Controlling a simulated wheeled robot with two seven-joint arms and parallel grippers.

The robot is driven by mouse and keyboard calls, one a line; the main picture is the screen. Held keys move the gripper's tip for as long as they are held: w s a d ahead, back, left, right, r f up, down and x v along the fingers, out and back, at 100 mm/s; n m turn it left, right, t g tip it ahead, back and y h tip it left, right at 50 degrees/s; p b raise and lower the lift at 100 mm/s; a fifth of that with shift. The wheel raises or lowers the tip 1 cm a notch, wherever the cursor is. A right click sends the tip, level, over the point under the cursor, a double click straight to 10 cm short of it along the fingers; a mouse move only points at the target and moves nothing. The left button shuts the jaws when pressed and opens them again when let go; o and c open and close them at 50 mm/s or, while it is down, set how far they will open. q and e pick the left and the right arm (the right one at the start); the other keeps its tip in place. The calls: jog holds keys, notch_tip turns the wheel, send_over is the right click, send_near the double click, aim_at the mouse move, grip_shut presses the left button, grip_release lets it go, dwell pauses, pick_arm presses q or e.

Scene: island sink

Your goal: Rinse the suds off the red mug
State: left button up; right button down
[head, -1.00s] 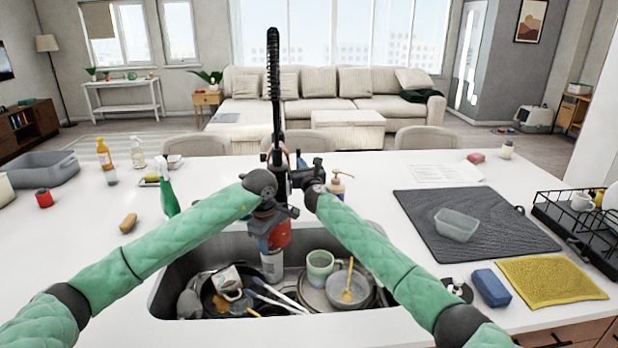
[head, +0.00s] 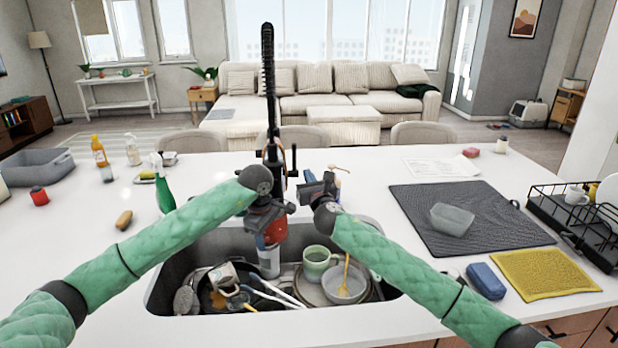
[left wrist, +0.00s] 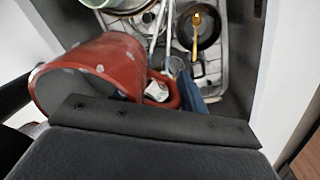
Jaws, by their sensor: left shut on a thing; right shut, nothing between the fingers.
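The red mug (head: 275,233) is held over the sink (head: 168,275) by my left gripper (head: 268,212). In the left wrist view the mug (left wrist: 95,72) is tilted, with pale suds spots on its red outside; its handle shows at the right. The black faucet (head: 268,85) rises just behind my left gripper, its lower part partly hidden. I cannot make out running water. My right gripper (head: 318,187) is shut and empty, right of the faucet and apart from the mug.
Below the mug stands a pale cylinder (head: 268,262). The sink holds a green mug (head: 317,262), a bowl (head: 344,285) with a yellow spoon, and other dishes.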

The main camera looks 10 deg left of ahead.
pick_arm(q)
jog(key=shift+c, duration=0.2)
jog(key=s+d+b, duration=0.1)
jog(key=s, duration=0.6)
jog(key=shift+s+d+b, duration=0.3)
jog(key=shift+s+d, duration=0.05)
jog(key=shift+s, duration=0.05)
dwell(0.6)
jog(key=shift+r, duration=0.1)
dwell(1.1)
jog(key=s+d+r, duration=0.1)
jog(key=s+r, duration=0.3)
jog(key=s, duration=0.1)
dwell(0.6)
dwell(0.4)
